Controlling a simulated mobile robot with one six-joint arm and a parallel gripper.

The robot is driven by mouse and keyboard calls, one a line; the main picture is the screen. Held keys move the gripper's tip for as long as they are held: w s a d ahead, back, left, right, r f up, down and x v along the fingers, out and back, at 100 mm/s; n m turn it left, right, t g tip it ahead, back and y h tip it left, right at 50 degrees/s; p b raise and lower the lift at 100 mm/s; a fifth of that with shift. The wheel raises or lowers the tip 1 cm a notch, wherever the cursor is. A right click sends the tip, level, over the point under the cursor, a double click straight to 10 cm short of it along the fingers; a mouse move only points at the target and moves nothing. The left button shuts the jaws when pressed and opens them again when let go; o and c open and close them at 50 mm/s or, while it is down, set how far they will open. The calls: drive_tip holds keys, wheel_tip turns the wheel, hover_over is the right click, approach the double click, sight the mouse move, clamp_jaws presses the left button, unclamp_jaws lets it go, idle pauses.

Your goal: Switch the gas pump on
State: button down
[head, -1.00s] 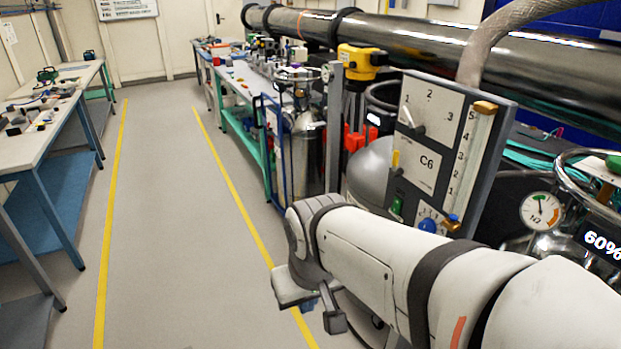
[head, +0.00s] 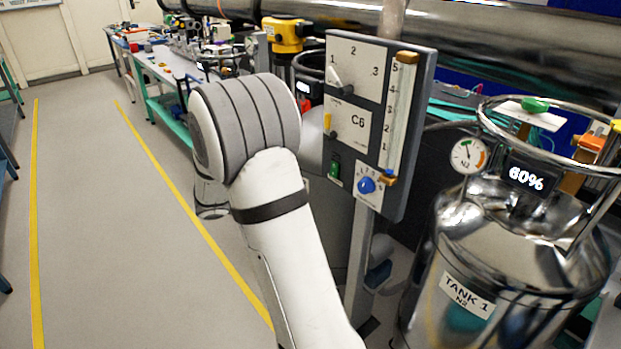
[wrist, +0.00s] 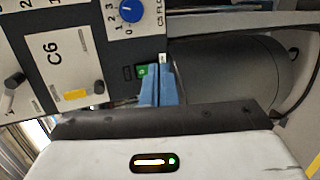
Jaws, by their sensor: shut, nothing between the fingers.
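A grey control panel marked C6 (head: 356,121) stands upright on a post at centre right. In the wrist view the panel is turned, and the green switch (wrist: 142,71) lies just by the blue fingertips of my gripper (wrist: 159,72). The fingers are shut and empty, and partly cover the switch area. I cannot tell whether they touch it or which way it is set. My gripper is hidden behind my arm in the head view. I cannot identify the pump itself.
Other panel controls are close: a grey pointer knob (head: 342,78), a yellow-marked lever (head: 328,126) and a flow tube (head: 399,110). A shiny tank (head: 505,265) with a gauge stands right. The floor aisle (head: 110,230) at left is clear.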

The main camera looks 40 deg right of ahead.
sight(332, 176)
drive_tip(key=w+d+f+n+t+h, duration=0.1)
drive_tip(key=w+f+t+h, duration=0.1)
drive_tip(key=w, duration=0.4)
drive_tip(key=shift+d+f+h, duration=0.15)
drive_tip(key=shift+f+h, duration=0.15)
drive_tip(key=shift+f, duration=0.05)
drive_tip(key=d, duration=0.4)
drive_tip(key=d+f+p, duration=0.1)
drive_tip(key=d, duration=0.4)
drive_tip(key=w+d, duration=0.1)
drive_tip(key=d, duration=0.3)
drive_tip(key=shift+d+f+p, duration=0.3)
drive_tip(key=shift+f+p, duration=0.05)
drive_tip(key=shift+d, duration=0.15)
drive_tip(key=shift+f, duration=0.15)
